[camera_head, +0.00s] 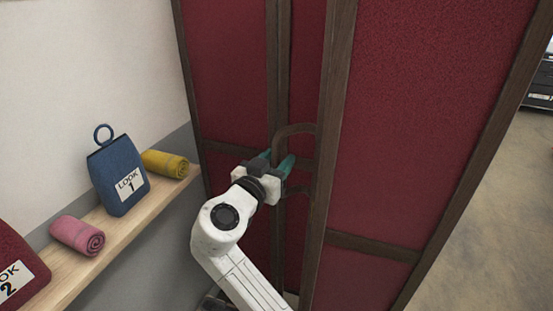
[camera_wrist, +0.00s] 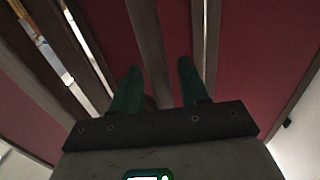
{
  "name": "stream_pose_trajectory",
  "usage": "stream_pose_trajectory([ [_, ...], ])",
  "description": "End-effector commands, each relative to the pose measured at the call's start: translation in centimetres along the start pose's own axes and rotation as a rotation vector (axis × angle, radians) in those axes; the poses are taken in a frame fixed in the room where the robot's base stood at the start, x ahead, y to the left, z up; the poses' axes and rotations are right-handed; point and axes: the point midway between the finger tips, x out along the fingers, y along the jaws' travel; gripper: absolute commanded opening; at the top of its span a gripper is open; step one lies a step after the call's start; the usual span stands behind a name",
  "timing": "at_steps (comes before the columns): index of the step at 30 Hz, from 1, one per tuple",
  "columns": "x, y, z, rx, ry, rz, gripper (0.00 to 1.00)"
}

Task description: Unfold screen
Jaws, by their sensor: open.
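The folding screen (camera_head: 420,120) has dark red panels in dark brown wooden frames. Its panels stand upright at angles to each other, with the narrow middle ones partly folded in. In the wrist view, the green fingers of my gripper (camera_wrist: 158,72) are apart, with a dark wooden post (camera_wrist: 147,45) beyond the gap. Whether the fingers touch the handle I cannot tell.
A wooden shelf (camera_head: 125,222) on the left wall holds a blue bag (camera_head: 112,170) labelled LOOK 1, a yellow roll (camera_head: 165,164), a pink roll (camera_head: 77,235) and a red bag (camera_head: 15,270). Bare floor (camera_head: 490,230) lies right of the screen. A dark case (camera_head: 540,85) stands far right.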

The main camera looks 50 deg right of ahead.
Motion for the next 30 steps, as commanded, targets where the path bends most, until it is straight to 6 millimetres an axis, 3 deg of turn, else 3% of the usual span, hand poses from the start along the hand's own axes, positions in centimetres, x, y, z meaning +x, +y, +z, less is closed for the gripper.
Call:
stream_pose_trajectory([
  [7, 0.06, -0.01, 0.03, 0.000, 0.000, 0.000, 0.44],
  [21, 0.03, -0.01, 0.03, -0.001, 0.000, 0.000, 0.00],
  [30, 0.02, -0.01, 0.04, -0.001, 0.000, -0.001, 0.00],
])
